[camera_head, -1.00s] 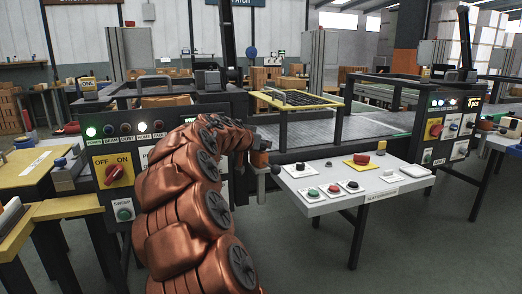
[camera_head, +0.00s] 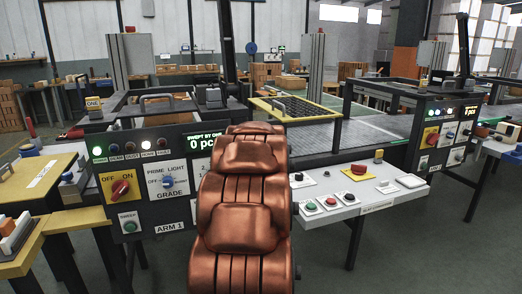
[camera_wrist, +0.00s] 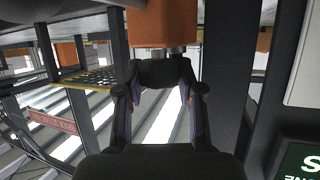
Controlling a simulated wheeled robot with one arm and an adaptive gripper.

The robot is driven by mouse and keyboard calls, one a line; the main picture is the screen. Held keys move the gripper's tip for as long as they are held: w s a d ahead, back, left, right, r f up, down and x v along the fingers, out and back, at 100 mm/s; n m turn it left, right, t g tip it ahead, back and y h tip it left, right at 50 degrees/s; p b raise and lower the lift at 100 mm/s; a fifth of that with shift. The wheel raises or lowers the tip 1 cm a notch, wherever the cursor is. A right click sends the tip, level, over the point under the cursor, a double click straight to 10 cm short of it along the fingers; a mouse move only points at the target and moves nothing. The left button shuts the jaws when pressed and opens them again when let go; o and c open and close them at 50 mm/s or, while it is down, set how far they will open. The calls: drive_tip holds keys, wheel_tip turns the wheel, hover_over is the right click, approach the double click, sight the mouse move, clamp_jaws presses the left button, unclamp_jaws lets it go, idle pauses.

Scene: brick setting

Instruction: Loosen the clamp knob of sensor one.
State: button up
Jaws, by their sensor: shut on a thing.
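In the wrist view, an orange block (camera_wrist: 163,22) with a pale grey collar below it fills the top middle. It looks like the sensor body, but no label on it is readable. A dark knob-like piece (camera_wrist: 160,72) sits just under the collar. My gripper (camera_wrist: 160,78) is shut on this dark piece, one finger at each side. Which way the knob is turned cannot be told. In the head view, my copper arm covers the gripper, the knob and the orange block.
The control panel (camera_head: 140,180) with a red OFF/ON switch (camera_head: 120,188) and a blue grade dial (camera_head: 168,181) is left of my arm. A white button table (camera_head: 375,200) stands close on the right. A yellow-framed grate (camera_head: 290,108) lies beyond. Floor at the right is open.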

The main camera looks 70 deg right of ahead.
drive_tip(key=shift+r+n+t+y+p, duration=0.25)
drive_tip(key=shift+n+t+y+p, duration=0.55)
drive_tip(key=shift+p, duration=3.7)
drive_tip(key=shift+r+n+t+y+p, duration=0.35)
drive_tip(key=shift+n+t+p, duration=0.85)
drive_tip(key=shift+p, duration=3.25)
drive_tip(key=n+t+y+p, duration=0.1)
drive_tip(key=p, duration=0.3)
drive_tip(key=shift+f+p, duration=0.3)
drive_tip(key=shift+p, duration=0.05)
drive_tip(key=n+t+y+p, duration=0.1)
drive_tip(key=n+y+p, duration=0.1)
drive_tip(key=p, duration=0.2)
drive_tip(key=shift+f, duration=0.1)
drive_tip(key=shift+y+p, duration=0.25)
drive_tip(key=shift+p, duration=0.1)
drive_tip(key=shift+d+f+n+t+y+p, duration=0.1)
drive_tip(key=shift+f+n+t+y+p, duration=0.05)
drive_tip(key=shift+n+t+y+p, duration=0.7)
drive_tip(key=shift+n+y, duration=1.25)
drive_tip(key=shift+n, duration=0.1)
drive_tip(key=shift+n+t+y, duration=0.35)
drive_tip(key=shift+n+y, duration=0.05)
drive_tip(key=shift+y, duration=0.1)
